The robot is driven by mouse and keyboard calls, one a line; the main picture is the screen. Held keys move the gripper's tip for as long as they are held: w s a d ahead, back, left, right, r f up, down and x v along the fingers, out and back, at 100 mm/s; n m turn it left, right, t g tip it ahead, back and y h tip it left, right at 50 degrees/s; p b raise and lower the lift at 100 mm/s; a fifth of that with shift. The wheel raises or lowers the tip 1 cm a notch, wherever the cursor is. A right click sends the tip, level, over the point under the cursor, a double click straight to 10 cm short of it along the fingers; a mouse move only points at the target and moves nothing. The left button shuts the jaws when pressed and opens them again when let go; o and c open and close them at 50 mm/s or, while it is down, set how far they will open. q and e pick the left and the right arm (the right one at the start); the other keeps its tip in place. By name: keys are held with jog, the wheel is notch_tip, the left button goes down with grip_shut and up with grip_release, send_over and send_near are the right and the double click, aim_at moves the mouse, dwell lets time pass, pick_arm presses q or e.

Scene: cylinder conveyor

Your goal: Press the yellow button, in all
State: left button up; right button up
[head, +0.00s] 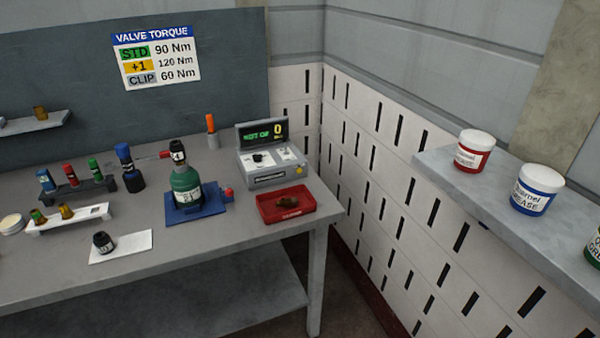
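A grey device (272,172) with a dark tilted display (262,132) stands at the back right of the workbench. The display shows small green text that I cannot read surely and a yellow 0. A small yellow button (299,171) is on the right of the device's front face. Nothing touches it. A small black item (259,158) sits on the device's top. Neither of my grippers is in view.
A green cylinder (186,187) stands on a blue base (212,208) left of the device. A red tray (284,214) holding a small brown item lies in front of it. Racks, bottles and a white card fill the bench's left. Tubs (473,150) stand on the right shelf.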

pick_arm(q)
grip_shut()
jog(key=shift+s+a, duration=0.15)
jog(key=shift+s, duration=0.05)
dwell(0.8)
